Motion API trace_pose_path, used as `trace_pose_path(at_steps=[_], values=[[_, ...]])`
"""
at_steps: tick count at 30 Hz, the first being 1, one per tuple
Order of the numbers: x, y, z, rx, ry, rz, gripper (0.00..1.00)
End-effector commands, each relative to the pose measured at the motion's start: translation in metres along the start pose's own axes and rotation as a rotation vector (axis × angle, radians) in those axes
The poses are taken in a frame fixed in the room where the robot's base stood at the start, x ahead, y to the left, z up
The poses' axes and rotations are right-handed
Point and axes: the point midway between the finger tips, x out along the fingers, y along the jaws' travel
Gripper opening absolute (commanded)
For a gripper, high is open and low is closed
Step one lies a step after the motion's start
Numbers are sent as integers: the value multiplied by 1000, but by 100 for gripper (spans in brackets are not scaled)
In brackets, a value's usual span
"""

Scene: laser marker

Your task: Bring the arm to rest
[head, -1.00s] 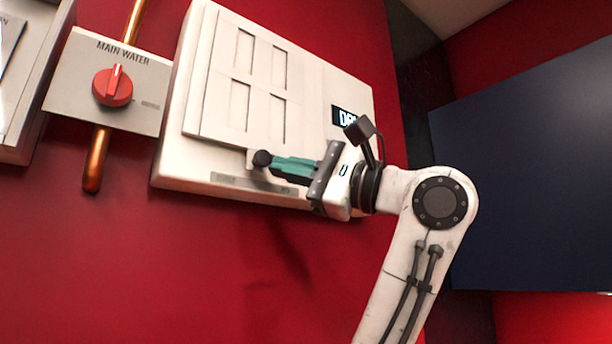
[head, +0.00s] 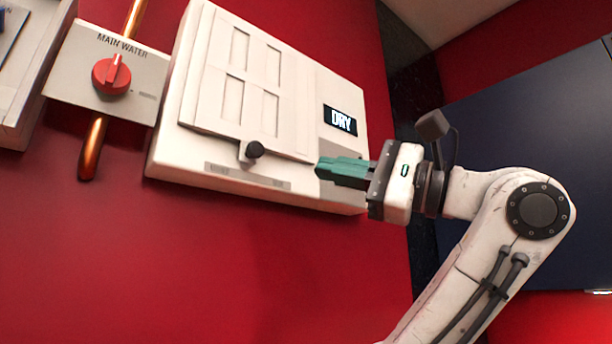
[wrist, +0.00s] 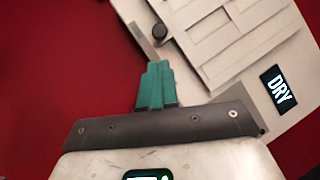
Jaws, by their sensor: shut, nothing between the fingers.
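My gripper (head: 320,169) is shut and empty, its green fingers together. In the head view it points left, in front of the lower right part of a white wall panel (head: 215,130). The panel's display (head: 340,120) reads DRY and also shows in the wrist view (wrist: 278,88).
A MAIN WATER plate with a red dial (head: 111,75) and a copper pipe (head: 93,148) are left of the panel. Another pale box (head: 30,80) is at the far left. A large dark blue surface (head: 540,150) stands behind my arm at right. The red wall below the panel is bare.

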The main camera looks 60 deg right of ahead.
Motion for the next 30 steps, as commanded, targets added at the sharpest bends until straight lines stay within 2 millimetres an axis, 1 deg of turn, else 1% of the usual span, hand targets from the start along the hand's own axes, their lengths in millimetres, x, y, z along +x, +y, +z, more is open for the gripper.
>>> trace_pose_path(at_steps=[1,6,27,29,30], values=[[-7,1,0,-1,1,-4,0],[-17,0,0,-2,1,-1,0],[-17,0,0,0,1,0,0],[-12,10,-10,-3,13,15,0],[-7,18,-18,-9,25,28,0]])
